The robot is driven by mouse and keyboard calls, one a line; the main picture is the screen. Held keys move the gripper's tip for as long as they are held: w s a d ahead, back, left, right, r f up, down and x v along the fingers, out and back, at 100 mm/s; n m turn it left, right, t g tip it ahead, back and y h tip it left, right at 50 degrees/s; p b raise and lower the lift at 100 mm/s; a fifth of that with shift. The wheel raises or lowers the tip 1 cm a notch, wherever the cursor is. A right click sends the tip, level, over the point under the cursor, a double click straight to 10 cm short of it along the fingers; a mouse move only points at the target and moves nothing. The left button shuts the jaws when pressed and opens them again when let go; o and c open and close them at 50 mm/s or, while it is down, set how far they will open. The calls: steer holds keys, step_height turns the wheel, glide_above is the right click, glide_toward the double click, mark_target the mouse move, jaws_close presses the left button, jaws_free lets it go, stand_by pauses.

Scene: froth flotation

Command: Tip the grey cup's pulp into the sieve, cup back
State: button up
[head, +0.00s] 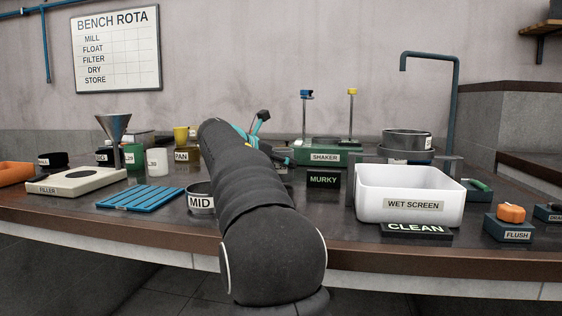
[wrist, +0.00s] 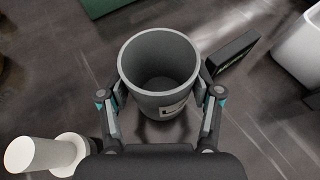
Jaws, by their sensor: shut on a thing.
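The grey cup (wrist: 158,101) stands between the two fingers of my gripper (wrist: 162,88) in the wrist view. My gripper is shut on its sides. The cup's mouth faces the wrist camera and its inside is dark grey; I cannot make out the pulp's level. Part of a pale label shows on its wall. I cannot tell whether its base touches the bench. In the head view my arm hides the cup. The round metal sieve (head: 405,137) sits at the right, above and behind the white wet screen tub (head: 400,190).
The MURKY sign (head: 323,180) is right of my arm and also shows close to the cup in the wrist view (wrist: 237,53). The green SHAKER (head: 322,157) stands behind. A blue tap pipe (head: 456,100) rises behind the sieve.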

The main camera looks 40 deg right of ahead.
steer(key=shift+f, duration=0.55)
steer(key=o, duration=1.2)
steer(key=v, duration=1.2)
